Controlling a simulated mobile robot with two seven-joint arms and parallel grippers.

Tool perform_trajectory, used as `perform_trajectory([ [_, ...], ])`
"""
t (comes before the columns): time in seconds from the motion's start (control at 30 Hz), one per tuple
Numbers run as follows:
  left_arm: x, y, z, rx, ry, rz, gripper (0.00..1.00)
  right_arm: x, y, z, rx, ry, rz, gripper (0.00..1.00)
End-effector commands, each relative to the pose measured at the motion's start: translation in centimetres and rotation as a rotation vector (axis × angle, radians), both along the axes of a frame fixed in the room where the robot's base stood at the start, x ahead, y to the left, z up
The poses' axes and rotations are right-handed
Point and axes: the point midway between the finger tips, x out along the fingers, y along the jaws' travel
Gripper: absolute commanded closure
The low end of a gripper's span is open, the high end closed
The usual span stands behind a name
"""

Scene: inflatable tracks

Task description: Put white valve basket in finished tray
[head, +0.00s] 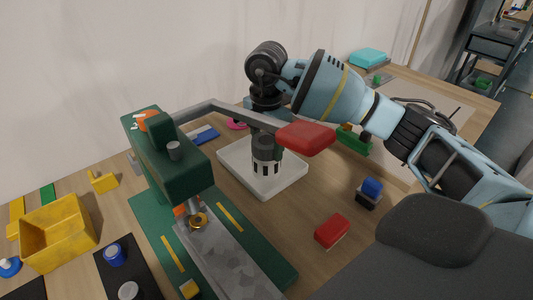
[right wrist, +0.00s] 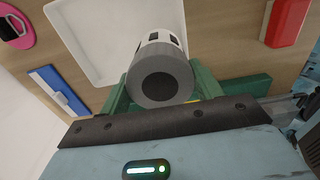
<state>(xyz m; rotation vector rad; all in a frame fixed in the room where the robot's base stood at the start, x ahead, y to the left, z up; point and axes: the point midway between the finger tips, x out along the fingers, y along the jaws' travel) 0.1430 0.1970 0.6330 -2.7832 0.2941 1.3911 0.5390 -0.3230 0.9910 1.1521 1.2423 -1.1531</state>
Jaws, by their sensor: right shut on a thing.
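The white valve basket (head: 267,167) is a small upright cylinder, white with dark slots and a grey upper part. In the head view it appears within the outline of a shallow white tray (head: 290,184). I cannot tell whether it touches the tray floor. My right gripper (head: 266,143) comes down from above, partly hidden by the press lever. In the right wrist view its green fingers (right wrist: 163,88) are shut on the basket (right wrist: 158,70), whose round grey end faces the camera. The white tray (right wrist: 90,35) lies beyond it. My left gripper is out of view.
A green press (head: 165,165) with a grey lever and red handle (head: 306,137) stands close to the tray and overlaps it in the head view. A red block (head: 332,230), a blue-and-black item (head: 370,190) and a yellow bin (head: 58,235) lie around it.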

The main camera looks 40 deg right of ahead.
Motion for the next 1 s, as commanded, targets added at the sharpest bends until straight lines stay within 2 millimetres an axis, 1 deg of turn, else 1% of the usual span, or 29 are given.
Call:
perform_trajectory([
  [0.07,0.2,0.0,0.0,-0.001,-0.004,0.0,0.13,0.0,0.0,-0.4,0.0,0.001,0.0,0.76],
  [0.23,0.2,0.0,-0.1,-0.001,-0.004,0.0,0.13,-0.1,0.0,-2.6,0.001,0.003,0.0,0.76],
  [0.33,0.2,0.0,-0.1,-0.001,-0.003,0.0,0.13,0.0,0.0,-3.6,0.0,0.001,0.001,0.76],
  [0.73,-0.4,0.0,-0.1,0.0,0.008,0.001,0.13,0.0,0.0,-4.0,0.0,-0.001,0.0,0.76],
  [0.77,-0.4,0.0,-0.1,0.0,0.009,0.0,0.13,0.0,0.0,-4.0,0.0,0.0,0.0,0.32],
  [0.9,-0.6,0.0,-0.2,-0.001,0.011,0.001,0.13,0.0,0.0,-4.0,0.0,0.0,0.001,0.14],
  [1.0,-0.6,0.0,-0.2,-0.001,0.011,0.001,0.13,0.0,0.0,-4.0,0.0,0.0,0.001,0.14],
])
